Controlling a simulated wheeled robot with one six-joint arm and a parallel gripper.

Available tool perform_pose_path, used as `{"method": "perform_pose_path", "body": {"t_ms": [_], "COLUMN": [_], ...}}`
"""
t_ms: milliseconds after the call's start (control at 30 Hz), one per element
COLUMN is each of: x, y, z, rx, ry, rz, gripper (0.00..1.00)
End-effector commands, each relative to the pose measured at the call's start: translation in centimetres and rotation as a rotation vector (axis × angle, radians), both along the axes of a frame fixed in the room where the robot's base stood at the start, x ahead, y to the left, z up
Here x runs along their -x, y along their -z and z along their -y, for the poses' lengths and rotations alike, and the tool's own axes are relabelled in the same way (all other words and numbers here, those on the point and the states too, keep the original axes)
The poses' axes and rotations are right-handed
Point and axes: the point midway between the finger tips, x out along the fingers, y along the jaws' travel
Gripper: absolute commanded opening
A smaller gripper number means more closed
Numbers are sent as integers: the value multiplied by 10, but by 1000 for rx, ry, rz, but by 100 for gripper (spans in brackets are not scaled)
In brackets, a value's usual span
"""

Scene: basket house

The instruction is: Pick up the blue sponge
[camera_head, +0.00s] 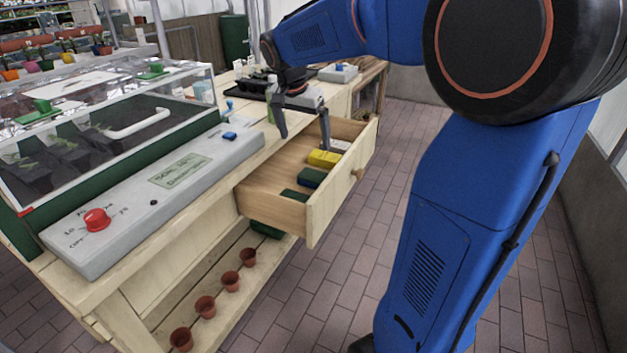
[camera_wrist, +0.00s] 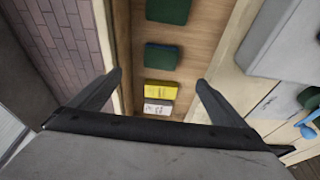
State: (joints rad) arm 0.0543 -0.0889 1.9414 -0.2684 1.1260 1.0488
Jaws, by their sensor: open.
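The block with a dark green top and a bluish side (camera_head: 311,179), which looks like the blue sponge, lies in the open wooden drawer (camera_head: 273,206). In the wrist view the same block (camera_wrist: 163,57) shows mostly its dark green top. My gripper (camera_head: 304,128) is open and empty above the drawer, pointing down. In the wrist view its fingertips (camera_wrist: 160,78) spread either side of the row, nearest a yellow packet (camera_wrist: 160,89), with the block slightly beyond them. Nothing touches the block.
A green block (camera_head: 295,195) lies nearer the drawer's front end. The yellow packet and a white one (camera_head: 340,145) lie at its far end. A grey control panel (camera_head: 170,190) with a red knob and a glass-lidded case (camera_head: 120,122) stand on the bench. Brick floor beside the drawer is clear.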

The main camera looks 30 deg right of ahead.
Motion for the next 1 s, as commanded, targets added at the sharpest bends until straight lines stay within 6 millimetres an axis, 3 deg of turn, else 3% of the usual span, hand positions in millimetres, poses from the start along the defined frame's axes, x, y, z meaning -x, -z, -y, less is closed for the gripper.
{"method": "perform_pose_path", "body": {"t_ms": [167,700,1000], "x": [-5,-19,-23], "y": [10,98,119], "z": [4,27,33], "rx": [2,1,1], "ry": [14,14,11], "rz": [-2,-3,0], "gripper": [96,96,96]}}
